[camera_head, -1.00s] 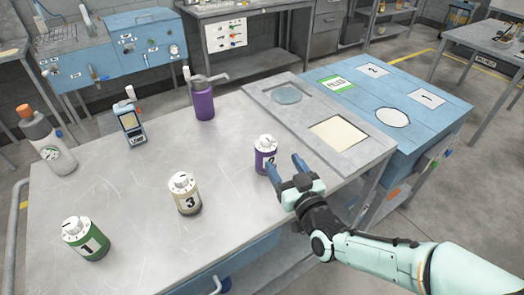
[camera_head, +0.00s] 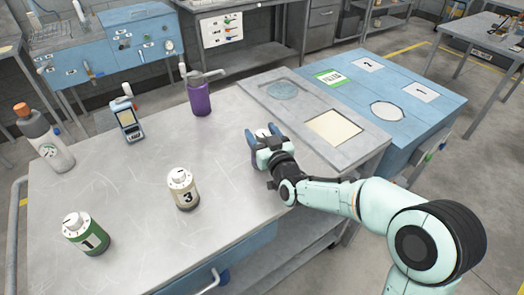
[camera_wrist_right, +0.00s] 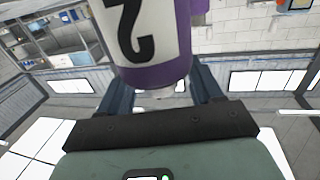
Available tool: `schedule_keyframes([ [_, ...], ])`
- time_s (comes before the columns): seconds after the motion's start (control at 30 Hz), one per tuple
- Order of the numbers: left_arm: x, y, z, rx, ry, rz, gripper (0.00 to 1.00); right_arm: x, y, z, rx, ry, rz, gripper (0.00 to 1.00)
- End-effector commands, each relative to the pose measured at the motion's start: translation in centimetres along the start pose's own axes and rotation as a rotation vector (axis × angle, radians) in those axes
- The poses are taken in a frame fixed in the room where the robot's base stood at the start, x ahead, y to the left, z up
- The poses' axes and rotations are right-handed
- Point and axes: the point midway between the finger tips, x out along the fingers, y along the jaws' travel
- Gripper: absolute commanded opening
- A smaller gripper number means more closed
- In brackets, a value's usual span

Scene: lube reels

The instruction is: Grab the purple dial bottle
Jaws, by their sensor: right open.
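The purple dial bottle, with a white label marked 2, fills the upper middle of the right wrist view (camera_wrist_right: 176,72). In the head view my gripper hides most of it, and only a bit of its white top shows. My right gripper (camera_head: 261,136) is open, its blue fingers one on each side of the bottle. In the wrist view the fingers (camera_wrist_right: 162,92) stand apart at the bottle; I cannot tell whether they touch it. My left gripper is not in view.
A cream dial bottle marked 3 (camera_head: 183,190) and a green one marked 1 (camera_head: 87,236) stand on the metal table (camera_head: 130,175). A purple pump bottle (camera_head: 201,97) stands behind. A grey tray (camera_head: 300,121) lies to the right.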

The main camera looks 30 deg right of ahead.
Motion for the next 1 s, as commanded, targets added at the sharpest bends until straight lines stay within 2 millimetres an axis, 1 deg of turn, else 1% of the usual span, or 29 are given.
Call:
schedule_keyframes([
  [0.1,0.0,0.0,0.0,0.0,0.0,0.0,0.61,0.0,0.0,0.0,0.0,0.0,0.0,0.65],
  [0.13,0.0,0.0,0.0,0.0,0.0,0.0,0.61,0.0,0.0,0.0,0.0,0.0,0.0,0.62],
  [0.17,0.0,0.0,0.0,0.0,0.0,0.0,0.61,0.0,0.0,0.0,0.0,0.0,0.0,0.52],
  [0.2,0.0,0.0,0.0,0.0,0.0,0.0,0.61,0.0,0.0,0.0,0.0,0.0,0.0,0.39],
  [0.27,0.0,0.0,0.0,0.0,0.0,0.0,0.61,-0.1,0.0,0.0,0.0,0.0,0.0,0.19],
  [0.3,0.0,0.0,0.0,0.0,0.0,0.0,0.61,-0.1,0.0,0.0,0.0,0.0,0.0,0.06],
  [0.33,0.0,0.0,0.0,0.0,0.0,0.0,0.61,-0.1,0.0,0.0,0.0,0.0,0.0,0.0],
  [0.63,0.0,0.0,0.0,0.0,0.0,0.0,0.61,-0.1,0.0,-0.2,0.0,0.003,0.0,0.0],
  [0.77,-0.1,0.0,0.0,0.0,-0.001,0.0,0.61,-0.1,0.0,-0.9,0.0,0.006,0.0,0.0],
  [0.87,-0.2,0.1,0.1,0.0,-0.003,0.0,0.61,-0.1,0.0,-1.9,0.0,0.007,0.001,0.0],
  [0.97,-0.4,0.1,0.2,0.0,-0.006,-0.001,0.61,-0.1,0.0,-3.8,0.0,0.01,0.0,0.0],
  [1.0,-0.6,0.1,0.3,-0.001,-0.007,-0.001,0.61,-0.1,0.0,-4.7,0.001,0.011,0.0,0.0],
])
